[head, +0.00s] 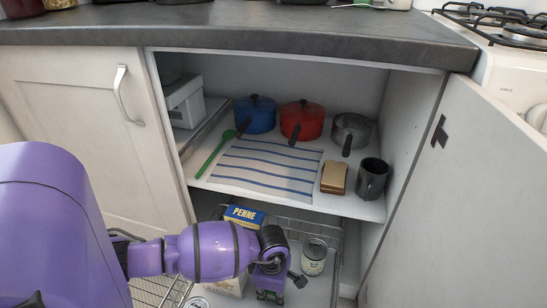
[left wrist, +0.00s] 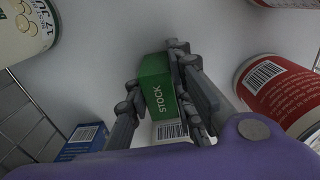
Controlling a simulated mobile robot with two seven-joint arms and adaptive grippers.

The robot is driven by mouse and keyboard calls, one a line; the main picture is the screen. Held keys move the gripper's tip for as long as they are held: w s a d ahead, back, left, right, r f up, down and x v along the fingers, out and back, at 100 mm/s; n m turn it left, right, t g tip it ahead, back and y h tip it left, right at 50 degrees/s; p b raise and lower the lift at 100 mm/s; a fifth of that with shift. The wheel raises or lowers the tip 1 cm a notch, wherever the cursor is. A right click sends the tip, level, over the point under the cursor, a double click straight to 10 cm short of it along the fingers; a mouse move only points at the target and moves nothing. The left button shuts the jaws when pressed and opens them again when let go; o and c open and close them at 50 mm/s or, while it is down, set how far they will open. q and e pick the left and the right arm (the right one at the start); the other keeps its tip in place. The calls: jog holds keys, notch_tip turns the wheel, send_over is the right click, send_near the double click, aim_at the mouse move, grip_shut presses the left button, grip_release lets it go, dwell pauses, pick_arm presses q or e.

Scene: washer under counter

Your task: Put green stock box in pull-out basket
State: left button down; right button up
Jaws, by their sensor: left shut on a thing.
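The green stock box (left wrist: 156,86) is between the fingers of my left gripper (left wrist: 158,95) in the left wrist view, with the word STOCK facing the camera. The gripper is shut on it. In the head view my left gripper (head: 278,282) reaches down into the lower part of the cabinet, over the pull-out basket (head: 292,224); there the box is mostly hidden by the gripper. I cannot tell whether the box touches the pale floor below it. My right gripper is not in view.
A blue penne box (head: 243,214) and a tin (head: 314,257) stand in the basket area; a red can (left wrist: 272,88) is close right in the wrist view. The shelf above holds pots, a striped towel (head: 262,165), bread and a dark mug (head: 372,178). The right door (head: 470,190) is open.

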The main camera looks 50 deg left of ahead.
pick_arm(q)
jog(key=shift+f, duration=0.25)
jog(key=c, duration=1.7)
grip_release()
jog(key=shift+o, duration=0.8)
jog(key=shift+r, duration=0.1)
notch_tip(320, 180, up, 11)
jog(key=p, duration=0.4)
jog(key=shift+a, duration=0.1)
jog(key=shift+r+p, duration=0.3)
jog(key=shift+r, duration=0.1)
jog(key=shift+s+r, duration=0.1)
jog(key=shift+r, duration=0.2)
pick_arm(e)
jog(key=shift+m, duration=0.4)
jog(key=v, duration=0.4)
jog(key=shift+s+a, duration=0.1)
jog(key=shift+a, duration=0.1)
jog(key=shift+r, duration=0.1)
